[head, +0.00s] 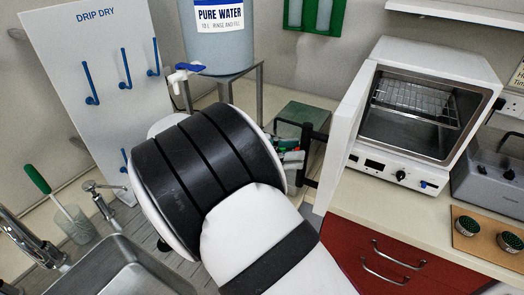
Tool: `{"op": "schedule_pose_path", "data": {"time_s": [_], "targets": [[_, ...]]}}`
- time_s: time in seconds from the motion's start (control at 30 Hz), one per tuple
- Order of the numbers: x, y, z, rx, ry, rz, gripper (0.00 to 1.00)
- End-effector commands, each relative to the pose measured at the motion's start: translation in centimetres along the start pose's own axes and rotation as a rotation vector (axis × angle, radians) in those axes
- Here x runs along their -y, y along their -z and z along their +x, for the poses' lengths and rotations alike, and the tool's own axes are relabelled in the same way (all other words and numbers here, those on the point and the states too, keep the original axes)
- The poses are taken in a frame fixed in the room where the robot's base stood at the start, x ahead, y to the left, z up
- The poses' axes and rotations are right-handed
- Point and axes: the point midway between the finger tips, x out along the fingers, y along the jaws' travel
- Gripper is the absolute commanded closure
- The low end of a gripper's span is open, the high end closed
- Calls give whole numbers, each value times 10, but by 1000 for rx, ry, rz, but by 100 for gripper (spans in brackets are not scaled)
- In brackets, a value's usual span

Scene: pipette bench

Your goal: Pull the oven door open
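The white oven (420,110) stands on the bench at the right, with its front facing me. Its door (345,135) is hinged at the left side and stands swung wide open, so the chamber and wire rack (415,100) show. The black door handle (306,160) is on the door's outer face, at its left in the picture. My arm's large white and black wrist covers the middle of the view. A small part of my gripper (291,156) seems to show between the wrist and the handle. Its fingers are mostly hidden, so I cannot tell whether they touch the handle.
A sink (125,275) with taps and a drip-dry board (95,80) are at the left. A pure water tank (222,45) on a stand is behind my arm. A grey appliance (492,165) and a wooden block with two round green-topped items (490,238) are right of the oven.

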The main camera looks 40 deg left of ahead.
Motion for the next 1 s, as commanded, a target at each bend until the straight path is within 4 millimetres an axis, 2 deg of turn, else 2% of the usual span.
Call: {"op": "schedule_pose_path", "data": {"time_s": [0.03, 0.2, 0.4, 0.6, 1.0], "targets": [[-1, 1, -12, 0, -3, 1, 62], [-1, 1, -47, 1, -2, 3, 62], [-1, 1, -74, 2, 0, 0, 62], [0, 0, -84, 0, 1, 0, 62], [0, 0, -85, 1, 1, 0, 62]]}}
